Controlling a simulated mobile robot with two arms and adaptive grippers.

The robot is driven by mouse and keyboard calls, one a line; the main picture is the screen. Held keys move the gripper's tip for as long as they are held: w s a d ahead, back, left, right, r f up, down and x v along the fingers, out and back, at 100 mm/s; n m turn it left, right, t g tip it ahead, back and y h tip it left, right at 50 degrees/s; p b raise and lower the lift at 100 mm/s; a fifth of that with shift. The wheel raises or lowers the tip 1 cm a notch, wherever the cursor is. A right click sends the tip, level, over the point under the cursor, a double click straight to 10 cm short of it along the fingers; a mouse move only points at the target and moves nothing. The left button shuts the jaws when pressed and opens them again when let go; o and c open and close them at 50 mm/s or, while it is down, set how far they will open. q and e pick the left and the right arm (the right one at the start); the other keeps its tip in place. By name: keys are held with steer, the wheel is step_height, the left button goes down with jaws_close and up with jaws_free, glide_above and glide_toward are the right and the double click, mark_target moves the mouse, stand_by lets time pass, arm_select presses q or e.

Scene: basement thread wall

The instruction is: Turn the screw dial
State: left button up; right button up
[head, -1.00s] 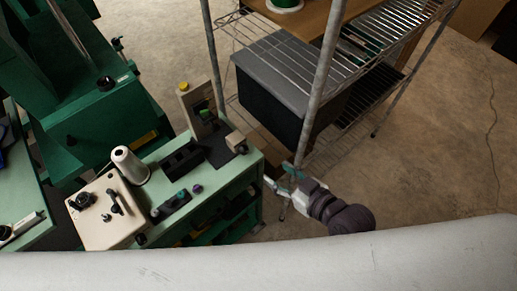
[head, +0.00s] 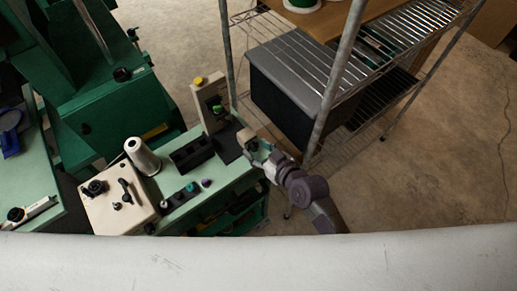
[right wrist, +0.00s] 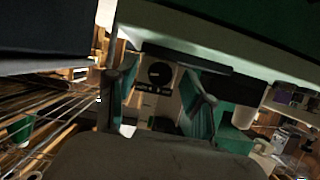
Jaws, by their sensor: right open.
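A round black dial (right wrist: 160,73) sits on the face of a beige block in the right wrist view, between the two fingers. I take it to be the screw dial. In the head view the small beige block (head: 246,136) stands at the right end of the green bench, with its dial side mostly hidden by my gripper. My right gripper (head: 259,153) is open right at this block. In the right wrist view its teal-padded fingers (right wrist: 163,90) stand apart on either side of the dial. I cannot tell whether they touch it. My left gripper is not in view.
The green bench (head: 228,176) also bears an upright beige stand (head: 210,98), a black holder (head: 192,153), a white thread cone (head: 142,157) and a beige control box (head: 112,208). A wire shelf with a grey-lidded black bin (head: 300,75) stands close to the right of my gripper.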

jaws_close()
steer(key=shift+s+a+r+n+t+h+p, duration=0.15)
steer(key=shift+n+t+h+p, duration=0.3)
steer(key=shift+n+p, duration=0.5)
steer(key=shift+n+t+h+p, duration=0.25)
steer(key=shift+n+h+p, duration=0.1)
steer(key=shift+n+p, duration=0.2)
steer(key=shift+f+n, duration=0.2)
steer(key=shift+n, duration=0.3)
steer(key=shift+t+h, duration=0.3)
steer(key=shift+t, duration=0.1)
jaws_free()
